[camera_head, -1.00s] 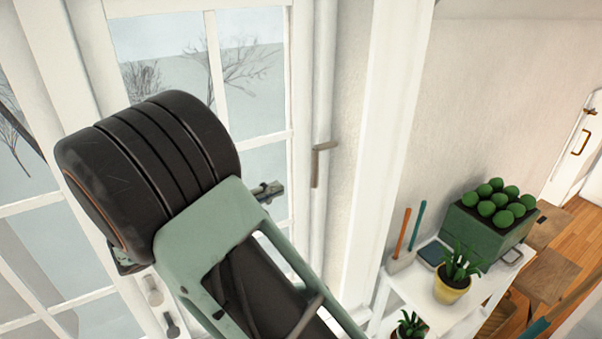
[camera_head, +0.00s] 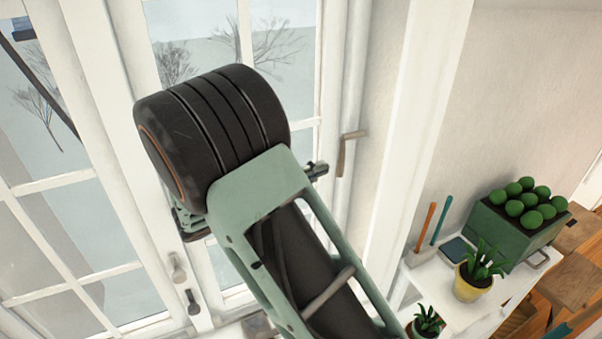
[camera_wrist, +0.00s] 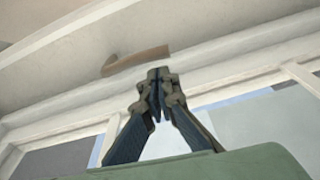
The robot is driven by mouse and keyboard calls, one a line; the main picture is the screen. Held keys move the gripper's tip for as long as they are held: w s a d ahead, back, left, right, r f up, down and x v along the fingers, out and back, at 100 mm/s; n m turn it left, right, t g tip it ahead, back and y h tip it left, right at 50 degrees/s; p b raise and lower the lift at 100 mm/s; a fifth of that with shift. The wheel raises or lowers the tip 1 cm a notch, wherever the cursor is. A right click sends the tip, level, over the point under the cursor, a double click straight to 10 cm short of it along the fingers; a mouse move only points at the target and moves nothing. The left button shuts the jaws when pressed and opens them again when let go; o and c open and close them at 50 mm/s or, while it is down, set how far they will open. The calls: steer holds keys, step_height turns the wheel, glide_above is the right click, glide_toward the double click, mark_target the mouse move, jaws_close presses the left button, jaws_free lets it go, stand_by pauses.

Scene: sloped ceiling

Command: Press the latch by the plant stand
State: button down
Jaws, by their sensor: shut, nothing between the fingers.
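The bronze-brown latch (camera_head: 346,152) is a bent lever on the white window frame, left of the white plant stand (camera_head: 437,288). In the wrist view the latch (camera_wrist: 135,60) lies just above and left of my fingertips. My gripper (camera_head: 319,170) shows in the head view as a small dark tip past my arm, a little left of and below the latch. In the wrist view my gripper (camera_wrist: 158,73) has its fingers together and empty. A small gap shows between fingers and latch; contact cannot be confirmed.
Two other window handles, a pale one (camera_head: 177,268) and a dark one (camera_head: 192,301), sit low at the left. The stand holds a yellow-potted plant (camera_head: 474,284), a green planter (camera_head: 517,219) and coloured sticks (camera_head: 426,226). Window glass lies behind my arm.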

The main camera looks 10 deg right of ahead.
steer(key=shift+x, duration=1.55)
steer(key=shift+s+f+n+p, duration=0.1)
steer(key=shift+s+n+p, duration=0.3)
steer(key=shift+n, duration=0.1)
steer(key=s+d+r+n+g+y+p, duration=0.1)
steer(key=s+d+r+n+p, duration=0.1)
steer(key=s+r+n+p, duration=0.2)
steer(key=shift+s+d+r+n+p, duration=0.35)
steer(key=shift+s+n+p, duration=1.4)
steer(key=shift+n, duration=0.75)
steer(key=shift+s+d+r, duration=0.1)
steer(key=shift+r, duration=0.05)
